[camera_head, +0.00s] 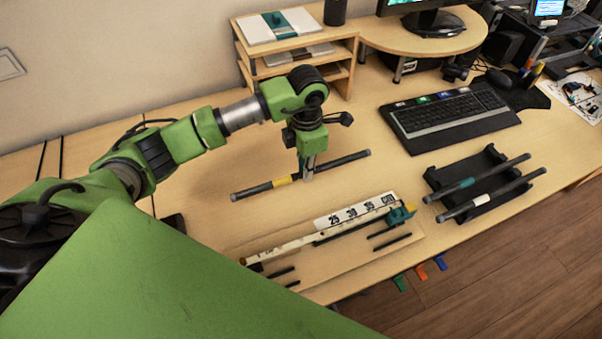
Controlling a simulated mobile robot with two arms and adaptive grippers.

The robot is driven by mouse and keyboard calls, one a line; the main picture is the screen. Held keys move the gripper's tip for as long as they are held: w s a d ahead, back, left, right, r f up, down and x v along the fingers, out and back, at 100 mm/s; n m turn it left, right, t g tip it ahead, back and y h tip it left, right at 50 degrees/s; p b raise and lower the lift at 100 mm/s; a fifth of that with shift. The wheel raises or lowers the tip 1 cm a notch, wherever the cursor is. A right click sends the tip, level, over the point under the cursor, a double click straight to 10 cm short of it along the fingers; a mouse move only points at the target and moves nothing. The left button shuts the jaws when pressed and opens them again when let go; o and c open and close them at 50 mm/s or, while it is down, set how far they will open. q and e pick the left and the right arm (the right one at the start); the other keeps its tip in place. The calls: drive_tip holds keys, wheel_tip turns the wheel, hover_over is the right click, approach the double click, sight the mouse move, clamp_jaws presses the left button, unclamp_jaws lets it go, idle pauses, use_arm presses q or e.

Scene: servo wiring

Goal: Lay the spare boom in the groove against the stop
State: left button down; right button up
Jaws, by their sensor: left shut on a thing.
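A dark boom with a yellow band (282,182) lies crosswise in my left gripper (307,174), which points down and is shut on it near the middle. I cannot tell whether the boom touches the desk or hangs just above it. In front of it is a wooden board (335,262) with a long pale strip (300,244), which may edge the groove, and a number scale (355,212). A teal block (401,215), seemingly the stop, sits at the strip's right end. The groove itself is hard to make out. My right gripper is not in view.
A black rack (480,169) at the right holds two more dark booms, one with a teal band (462,185) and one with a white band (482,198). A keyboard (450,117) and a wooden shelf (297,63) stand behind. Coloured tabs (421,272) show at the desk's front edge.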

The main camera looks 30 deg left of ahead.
sight(301, 184)
use_arm(q)
drive_tip(key=shift+a+f, duration=0.45)
drive_tip(key=shift+f, duration=0.1)
drive_tip(key=f, duration=0.1)
drive_tip(key=f+p, duration=0.1)
drive_tip(key=f, duration=0.1)
drive_tip(key=shift+a+f, duration=0.25)
drive_tip(key=shift+f, duration=0.05)
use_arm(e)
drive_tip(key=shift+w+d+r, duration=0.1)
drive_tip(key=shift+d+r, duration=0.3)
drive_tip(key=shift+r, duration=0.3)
use_arm(q)
drive_tip(key=shift+f, duration=0.1)
drive_tip(key=c, duration=2.4)
unclamp_jaws()
drive_tip(key=shift+f, duration=0.1)
drive_tip(key=shift+c, duration=0.2)
drive_tip(key=o, duration=0.4)
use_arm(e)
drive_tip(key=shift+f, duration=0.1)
